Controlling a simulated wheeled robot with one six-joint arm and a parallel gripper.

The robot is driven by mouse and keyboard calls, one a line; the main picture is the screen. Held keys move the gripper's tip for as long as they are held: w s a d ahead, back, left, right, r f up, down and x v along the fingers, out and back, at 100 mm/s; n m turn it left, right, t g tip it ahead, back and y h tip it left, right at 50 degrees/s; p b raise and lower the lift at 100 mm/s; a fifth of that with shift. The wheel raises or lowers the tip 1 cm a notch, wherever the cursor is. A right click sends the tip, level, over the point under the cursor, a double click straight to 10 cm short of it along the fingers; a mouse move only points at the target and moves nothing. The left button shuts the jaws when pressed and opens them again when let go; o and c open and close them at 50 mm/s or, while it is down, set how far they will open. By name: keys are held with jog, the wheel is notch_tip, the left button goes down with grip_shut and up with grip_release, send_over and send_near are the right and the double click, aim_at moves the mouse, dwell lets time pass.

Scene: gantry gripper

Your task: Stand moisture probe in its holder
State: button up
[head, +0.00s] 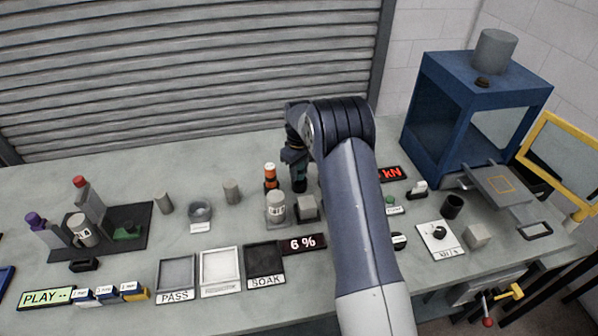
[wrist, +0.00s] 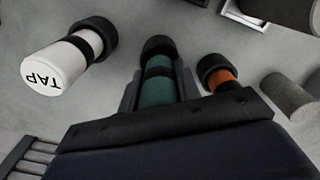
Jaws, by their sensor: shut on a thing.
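My gripper (wrist: 158,80) is shut on a teal-green cylinder with black bands, which I take to be the moisture probe (wrist: 157,88). In the head view the probe (head: 293,156) hangs upright beneath my wrist, behind the grey block. A black round end (wrist: 158,46) shows at its far end. I cannot tell whether this is its own tip or a holder around it, nor whether it touches the bench. An orange-and-black cylinder (head: 270,176) stands just left of my gripper; it also shows in the wrist view (wrist: 222,76). No holder can be told for sure.
Behind the 6 % display (head: 303,244) the bench is crowded. A black cup (head: 452,207) and the blue frame (head: 425,120) stand right. The bench behind the orange cylinder is clear.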

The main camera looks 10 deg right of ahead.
jog(key=shift+f, duration=0.65)
jog(key=shift+f, duration=0.15)
jog(key=o, duration=1)
jog(key=shift+c, duration=0.2)
notch_tip(320, 180, up, 12)
jog(key=shift+r+b, duration=0.2)
jog(key=shift+b, duration=0.5)
